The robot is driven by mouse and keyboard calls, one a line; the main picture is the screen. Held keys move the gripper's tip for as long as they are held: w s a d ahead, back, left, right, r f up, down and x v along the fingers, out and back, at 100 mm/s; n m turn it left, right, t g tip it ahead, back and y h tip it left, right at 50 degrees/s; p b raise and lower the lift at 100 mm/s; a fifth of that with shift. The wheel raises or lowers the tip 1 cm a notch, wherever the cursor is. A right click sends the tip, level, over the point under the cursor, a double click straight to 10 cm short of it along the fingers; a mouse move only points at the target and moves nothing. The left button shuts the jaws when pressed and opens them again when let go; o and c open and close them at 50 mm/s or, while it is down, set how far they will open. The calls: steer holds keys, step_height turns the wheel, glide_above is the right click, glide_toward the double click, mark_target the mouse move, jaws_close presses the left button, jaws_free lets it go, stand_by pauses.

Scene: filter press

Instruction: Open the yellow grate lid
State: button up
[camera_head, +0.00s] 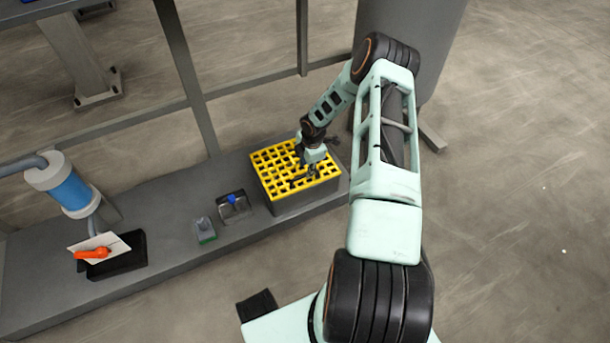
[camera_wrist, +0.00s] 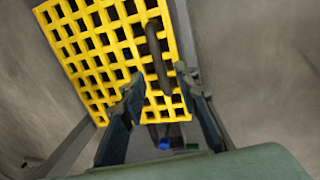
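The yellow grate lid (camera_head: 268,166) lies flat and closed on a grey box (camera_head: 300,203) on the long grey ledge. It fills the upper left of the wrist view (camera_wrist: 95,50). A dark bar handle (camera_wrist: 157,60) runs along the grate near one edge. My gripper (camera_head: 304,174) is over the grate, close to the handle. In the wrist view its two fingers (camera_wrist: 158,88) are spread apart, with the handle's lower part in the gap between them. I cannot tell whether the fingers are down around the bar or just above it. Nothing is visibly gripped.
On the ledge left of the box are a tray with a blue knob (camera_head: 232,199), a small grey-green block (camera_head: 204,229) and a black tray (camera_head: 125,262) with paper and an orange tool (camera_head: 93,253). A blue cylinder (camera_head: 70,188) stands farther left. Frame posts (camera_head: 186,70) rise behind.

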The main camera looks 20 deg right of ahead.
steer(key=shift+w+f+b, duration=0.25)
steer(key=shift+f+b, duration=0.05)
steer(key=shift+f, duration=0.85)
steer(key=shift+w+f+b, duration=0.25)
steer(key=shift+f+b, duration=0.05)
steer(key=shift+f, duration=0.8)
jaws_close()
